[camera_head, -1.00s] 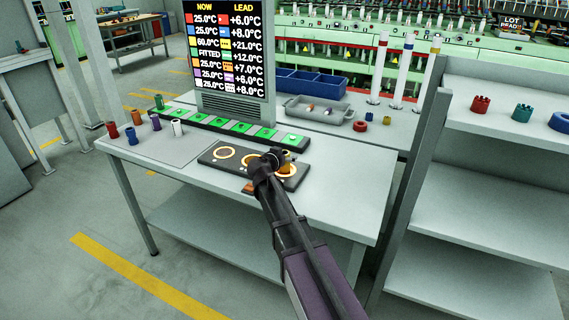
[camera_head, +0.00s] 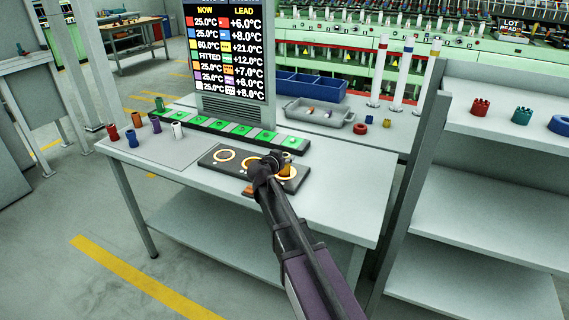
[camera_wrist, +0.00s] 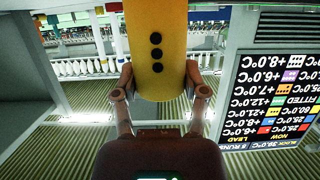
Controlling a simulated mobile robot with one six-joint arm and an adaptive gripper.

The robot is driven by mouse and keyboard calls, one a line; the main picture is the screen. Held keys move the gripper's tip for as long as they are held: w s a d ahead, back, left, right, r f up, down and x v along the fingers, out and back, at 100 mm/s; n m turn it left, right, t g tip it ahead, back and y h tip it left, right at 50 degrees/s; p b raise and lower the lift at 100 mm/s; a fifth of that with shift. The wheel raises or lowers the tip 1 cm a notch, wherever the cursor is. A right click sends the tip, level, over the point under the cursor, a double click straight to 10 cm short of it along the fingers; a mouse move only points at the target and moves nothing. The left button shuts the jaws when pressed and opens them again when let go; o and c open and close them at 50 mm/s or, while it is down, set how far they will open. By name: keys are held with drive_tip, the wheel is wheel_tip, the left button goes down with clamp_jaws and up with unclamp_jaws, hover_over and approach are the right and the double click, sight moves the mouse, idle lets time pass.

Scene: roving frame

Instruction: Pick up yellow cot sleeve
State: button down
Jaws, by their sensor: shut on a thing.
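The yellow cot sleeve (camera_wrist: 156,50) fills the upper middle of the wrist view, with a column of three black dots on its side. My gripper (camera_wrist: 158,82) has one finger on each side of it and is shut on it. In the head view my gripper (camera_head: 279,160) is over the right part of the dark plate with glowing rings (camera_head: 237,170). The sleeve (camera_head: 287,168) shows there as a small orange-yellow piece, partly hidden by my gripper. I cannot tell for sure whether its base is clear of the plate.
Several coloured sleeves, including a red one (camera_head: 112,131) and a white one (camera_head: 177,129), stand at the table's left end. A strip of green pads (camera_head: 240,130) runs behind the plate. A display board (camera_head: 227,50) rises behind it. A shelf unit (camera_head: 470,190) stands right.

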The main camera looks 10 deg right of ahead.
sight(285, 155)
drive_tip(key=shift+r, duration=0.1)
wheel_tip(285, 155, up, 3)
drive_tip(key=p, duration=0.3)
drive_tip(key=shift+r+p, duration=0.15)
drive_tip(key=shift+p, duration=0.15)
drive_tip(key=shift+s+r, duration=0.2)
drive_tip(key=shift+s, duration=0.15)
drive_tip(key=s+r+p, duration=0.1)
drive_tip(key=s, duration=1.4)
drive_tip(key=shift+s, duration=0.15)
wheel_tip(285, 155, up, 5)
drive_tip(key=p, duration=0.5)
drive_tip(key=shift+d+f, duration=0.1)
drive_tip(key=shift+f, duration=0.05)
drive_tip(key=shift+f, duration=0.1)
